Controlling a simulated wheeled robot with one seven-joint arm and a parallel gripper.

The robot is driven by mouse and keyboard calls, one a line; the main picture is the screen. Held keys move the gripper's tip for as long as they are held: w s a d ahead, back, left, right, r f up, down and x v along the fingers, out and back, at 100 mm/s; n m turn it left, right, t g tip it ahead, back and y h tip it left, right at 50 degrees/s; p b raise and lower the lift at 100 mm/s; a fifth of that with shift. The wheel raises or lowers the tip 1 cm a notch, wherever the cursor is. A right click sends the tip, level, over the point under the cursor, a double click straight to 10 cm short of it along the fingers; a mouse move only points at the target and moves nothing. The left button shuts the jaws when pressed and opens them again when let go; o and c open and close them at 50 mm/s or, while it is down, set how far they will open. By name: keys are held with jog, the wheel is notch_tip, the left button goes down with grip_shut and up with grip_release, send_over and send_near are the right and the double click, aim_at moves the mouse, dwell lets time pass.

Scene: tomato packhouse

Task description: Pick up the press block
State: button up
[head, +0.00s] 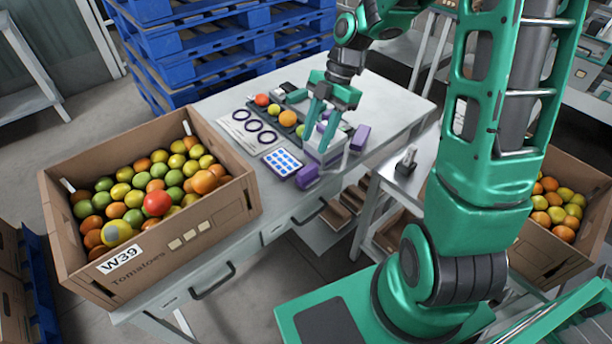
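A purple block (307,176) lies near the front edge of the white table, beside the card of blue dots. A second purple block (360,138) stands near the table's right end; I cannot tell which of the two is the press block. The fingers hide part of the pale box and the table behind.
The white table (375,95) also bears a blue-dotted card (283,162), a sheet with dark rings (250,128) and a row of tomatoes (288,118). A full tomato carton (190,237) occupies its left end. Blue pallets (215,48) stand behind; another carton (545,255) is at right.

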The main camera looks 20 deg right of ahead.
aim_at(308, 168)
jog(key=x, duration=0.5)
jog(key=shift+s+d+x, duration=0.1)
jog(key=shift+d+x, duration=0.05)
jog(key=shift+x, duration=1.2)
jog(key=shift+s+d+x, duration=0.15)
jog(key=shift+d+x, duration=0.05)
jog(key=shift+x, duration=1.1)
jog(key=shift+f, duration=0.1)
jog(key=c, duration=0.8)
